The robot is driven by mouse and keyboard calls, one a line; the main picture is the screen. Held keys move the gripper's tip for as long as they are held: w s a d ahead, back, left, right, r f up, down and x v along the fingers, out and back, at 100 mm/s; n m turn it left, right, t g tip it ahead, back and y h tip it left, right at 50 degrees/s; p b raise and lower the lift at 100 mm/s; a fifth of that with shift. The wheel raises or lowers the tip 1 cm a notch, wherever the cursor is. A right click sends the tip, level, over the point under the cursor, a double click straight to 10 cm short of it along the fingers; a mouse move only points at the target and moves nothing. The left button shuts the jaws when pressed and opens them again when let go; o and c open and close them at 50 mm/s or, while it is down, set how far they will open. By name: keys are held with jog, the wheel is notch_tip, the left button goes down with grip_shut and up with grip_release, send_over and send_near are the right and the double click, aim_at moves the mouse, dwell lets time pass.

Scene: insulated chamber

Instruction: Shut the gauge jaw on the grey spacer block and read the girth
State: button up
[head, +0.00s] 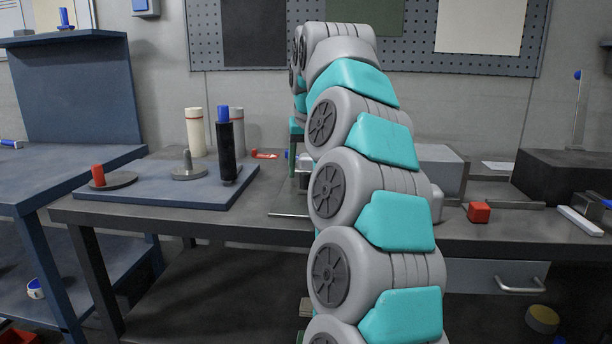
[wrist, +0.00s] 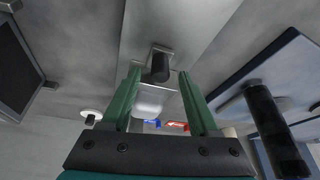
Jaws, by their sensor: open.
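My gripper (wrist: 160,73) shows in the wrist view with its two green fingers spread apart. A dark round knob (wrist: 160,67) on a light metal plate lies between the fingertips; I cannot tell whether they touch it. A pale grey block-like part (wrist: 150,99) shows between the fingers, below the knob in the picture. I cannot tell whether it is the spacer block or part of the gauge. In the head view my arm hides most of the gripper and the gauge area. A larger grey block (head: 441,168) stands behind my arm on the bench.
A blue-grey board (head: 190,192) on the bench's left holds a black cylinder with a blue top (head: 226,148) and pegs on round bases. A red block (head: 479,212) sits beside a metal bar to the right. A large dark block (head: 565,178) stands at the far right.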

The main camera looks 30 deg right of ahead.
jog(key=shift+w+d+f, duration=0.1)
jog(key=shift+w+f, duration=0.15)
jog(key=shift+f, duration=0.35)
grip_shut()
dwell(1.0)
